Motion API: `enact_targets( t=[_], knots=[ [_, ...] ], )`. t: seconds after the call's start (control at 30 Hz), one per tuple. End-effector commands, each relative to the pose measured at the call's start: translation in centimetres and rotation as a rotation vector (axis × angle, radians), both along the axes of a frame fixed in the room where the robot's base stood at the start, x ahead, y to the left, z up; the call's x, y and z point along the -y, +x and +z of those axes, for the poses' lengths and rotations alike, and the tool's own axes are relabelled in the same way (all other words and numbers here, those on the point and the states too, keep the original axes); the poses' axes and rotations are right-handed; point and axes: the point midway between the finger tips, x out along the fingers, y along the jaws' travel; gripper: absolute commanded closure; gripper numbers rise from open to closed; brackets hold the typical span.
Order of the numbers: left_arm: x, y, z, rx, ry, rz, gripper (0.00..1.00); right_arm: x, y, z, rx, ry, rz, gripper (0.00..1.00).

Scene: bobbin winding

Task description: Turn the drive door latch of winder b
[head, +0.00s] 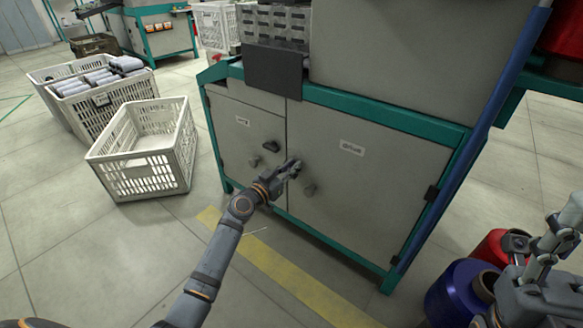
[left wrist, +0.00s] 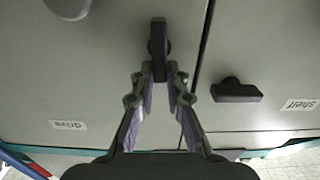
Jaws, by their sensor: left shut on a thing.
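The drive door (head: 345,205) of the grey winder cabinet is closed and carries a label reading "drive" (head: 351,147). My left gripper (head: 293,169) is at this door's edge, by the seam with the shelf door. In the left wrist view its fingers (left wrist: 160,78) are shut on the dark drive door latch (left wrist: 158,38). That latch lies in line with the gripper, along the door seam. The tips of the latch stick out past the fingers. In the head view the gripper hides most of it. Part of my right arm, with its gripper (head: 515,246), is at the right edge; its jaws are unclear.
The shelf door (head: 237,150) beside it is closed; its black latch (head: 271,146) lies crosswise to the seam. A round grey knob (head: 309,190) sits on the drive door. White crates (head: 145,150) stand left. Blue (head: 455,290) and red (head: 490,248) spools are at lower right.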

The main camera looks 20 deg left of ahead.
Motion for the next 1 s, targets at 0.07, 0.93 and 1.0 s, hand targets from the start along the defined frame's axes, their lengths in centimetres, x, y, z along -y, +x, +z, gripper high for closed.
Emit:
enact_targets(
  t=[0.07,0.93,1.0],
  knots=[
    [-0.1,0.0,-0.1,-0.012,-0.032,0.000,1.00,0.0,0.0,-0.2,0.000,-0.001,-0.001,0.60],
    [-1.8,0.7,-1.0,-0.279,-0.766,0.001,1.00,-0.2,0.1,-1.6,-0.004,-0.009,-0.006,0.60],
    [-1.9,0.7,-1.1,-0.302,-0.830,0.001,1.00,-0.2,0.1,-1.6,-0.004,-0.009,-0.006,0.60]
  ],
)
